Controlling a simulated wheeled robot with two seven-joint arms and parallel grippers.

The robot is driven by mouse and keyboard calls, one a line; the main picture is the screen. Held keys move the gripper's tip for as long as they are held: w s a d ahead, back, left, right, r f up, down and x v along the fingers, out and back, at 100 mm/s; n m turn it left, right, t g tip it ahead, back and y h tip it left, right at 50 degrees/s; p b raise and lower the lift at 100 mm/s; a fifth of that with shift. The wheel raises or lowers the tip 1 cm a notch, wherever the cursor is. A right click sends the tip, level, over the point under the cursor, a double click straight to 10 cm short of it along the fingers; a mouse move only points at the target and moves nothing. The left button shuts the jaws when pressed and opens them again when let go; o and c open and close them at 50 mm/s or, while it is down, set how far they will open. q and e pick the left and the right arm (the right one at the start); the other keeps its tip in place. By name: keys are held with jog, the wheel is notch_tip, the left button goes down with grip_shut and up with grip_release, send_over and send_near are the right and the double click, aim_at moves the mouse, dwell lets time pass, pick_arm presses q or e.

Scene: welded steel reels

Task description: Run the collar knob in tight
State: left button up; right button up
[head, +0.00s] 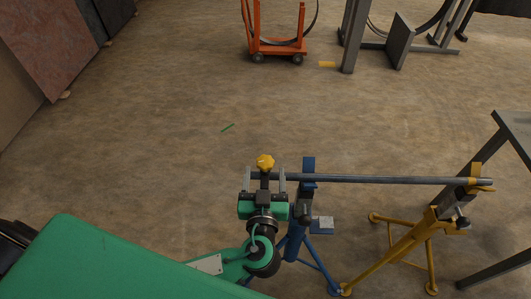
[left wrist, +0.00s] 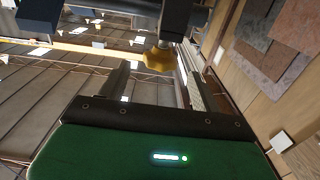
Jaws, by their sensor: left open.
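The collar knob (head: 265,161) is a yellow lobed knob at the left end of a dark steel bar (head: 390,180). A dark collar (head: 264,179) sits below it on the bar. My left gripper (head: 265,174) is open, with its two fingers upright on either side of the knob and collar. In the left wrist view the knob (left wrist: 158,58) shows between the finger ends, with gaps to the fingers. Whether any finger touches it I cannot tell. The collar (left wrist: 178,18) is partly in view there. My right gripper is not in view.
A blue stand (head: 308,170) holds the bar near the collar, and a yellow stand (head: 425,230) holds its right end. A grey steel frame (head: 500,125) stands at the right. An orange cart (head: 275,45) is at the back. The floor at the left middle is clear.

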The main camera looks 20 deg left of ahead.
aim_at(265, 154)
pick_arm(q)
jog(key=p+x, duration=0.1)
jog(key=x, duration=0.5)
jog(key=shift+w+a, duration=0.1)
jog(key=shift+w, duration=0.25)
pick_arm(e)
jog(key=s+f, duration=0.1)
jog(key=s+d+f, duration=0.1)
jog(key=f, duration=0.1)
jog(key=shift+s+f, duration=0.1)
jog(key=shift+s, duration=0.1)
pick_arm(q)
jog(key=c, duration=1)
